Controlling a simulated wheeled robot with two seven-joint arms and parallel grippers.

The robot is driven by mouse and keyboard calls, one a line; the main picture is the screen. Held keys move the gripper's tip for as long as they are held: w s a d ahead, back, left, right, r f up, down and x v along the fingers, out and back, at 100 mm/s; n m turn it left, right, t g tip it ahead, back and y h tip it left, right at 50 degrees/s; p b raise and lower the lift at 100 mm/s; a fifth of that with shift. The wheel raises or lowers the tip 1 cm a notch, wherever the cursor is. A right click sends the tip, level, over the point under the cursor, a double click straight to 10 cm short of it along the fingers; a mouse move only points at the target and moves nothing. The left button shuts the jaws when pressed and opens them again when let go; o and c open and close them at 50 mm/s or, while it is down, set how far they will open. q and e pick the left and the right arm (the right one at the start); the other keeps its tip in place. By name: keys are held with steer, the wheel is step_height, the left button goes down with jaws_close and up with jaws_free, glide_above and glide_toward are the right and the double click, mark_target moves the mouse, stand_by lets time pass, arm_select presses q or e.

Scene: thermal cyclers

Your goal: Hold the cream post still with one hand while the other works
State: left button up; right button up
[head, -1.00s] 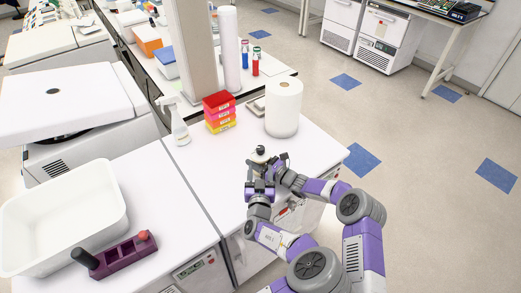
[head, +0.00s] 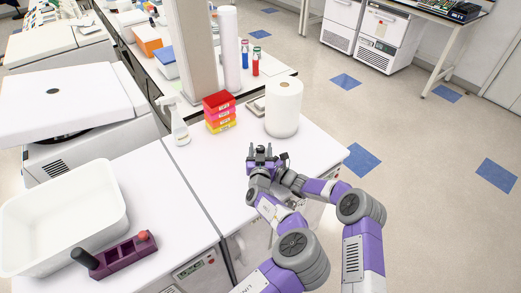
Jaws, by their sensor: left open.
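My left gripper (head: 261,152) is open above the white bench, near its front right part, with its fingers pointing away from me. I cannot make out the cream post here; my left gripper and wrist cover the spot where a small pale, dark-topped thing showed earlier. My right arm comes in from the right and its dark end (head: 284,160) is close beside the left gripper. Its fingers are mostly hidden, so I cannot tell whether they are open or hold anything.
A white paper roll (head: 283,110), a stack of coloured boxes (head: 220,113) and a spray bottle (head: 178,124) stand behind the grippers. A white tub (head: 62,222) and a purple rack (head: 125,257) are at the left. The bench left of the grippers is clear.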

arm_select(q)
steer(key=shift+c, duration=0.5)
steer(key=c, duration=0.9)
steer(key=shift+o, duration=0.2)
